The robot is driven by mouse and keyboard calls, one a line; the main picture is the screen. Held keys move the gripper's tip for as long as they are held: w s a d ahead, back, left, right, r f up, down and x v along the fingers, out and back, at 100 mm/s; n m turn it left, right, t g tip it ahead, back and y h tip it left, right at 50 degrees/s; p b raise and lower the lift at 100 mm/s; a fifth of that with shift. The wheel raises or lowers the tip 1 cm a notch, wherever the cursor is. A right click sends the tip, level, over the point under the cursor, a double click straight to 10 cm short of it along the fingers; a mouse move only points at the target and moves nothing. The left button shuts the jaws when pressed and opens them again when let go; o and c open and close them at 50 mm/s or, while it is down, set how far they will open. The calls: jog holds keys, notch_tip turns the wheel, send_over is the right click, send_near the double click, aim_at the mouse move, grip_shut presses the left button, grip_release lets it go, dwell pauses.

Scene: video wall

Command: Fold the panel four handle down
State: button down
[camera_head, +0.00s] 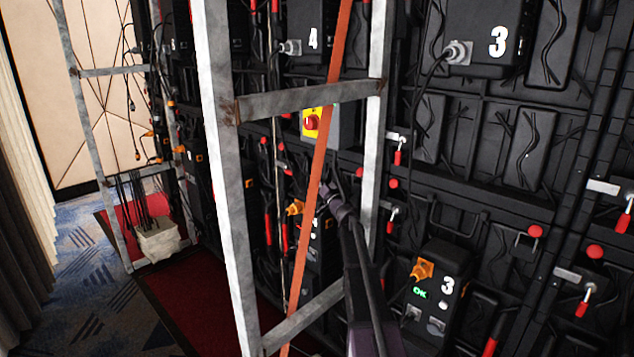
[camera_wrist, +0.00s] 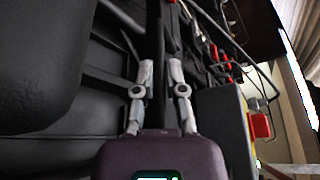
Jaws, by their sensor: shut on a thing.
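My gripper (camera_head: 328,188) is in the middle of the head view, at the back of panel four, just above the lower black box (camera_head: 318,250) marked 4. An orange strap crosses close beside it. In the wrist view my gripper (camera_wrist: 160,68) has its two grey fingers on either side of a dark, narrow bar (camera_wrist: 159,40), which appears to be the panel four handle. The fingers are closed on it. The handle is hard to make out in the head view against the black panel, and its tilt cannot be told.
A grey metal frame (camera_head: 222,180) with an orange strap (camera_head: 318,160) stands in front of the wall. A yellow box with a red stop button (camera_head: 312,122) is just above my gripper. Red-tipped levers and panel three's box (camera_head: 437,290) are to the right. A white bucket (camera_head: 158,240) stands left.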

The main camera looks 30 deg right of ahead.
jog(key=c, duration=0.7)
grip_release()
jog(key=shift+w, duration=0.1)
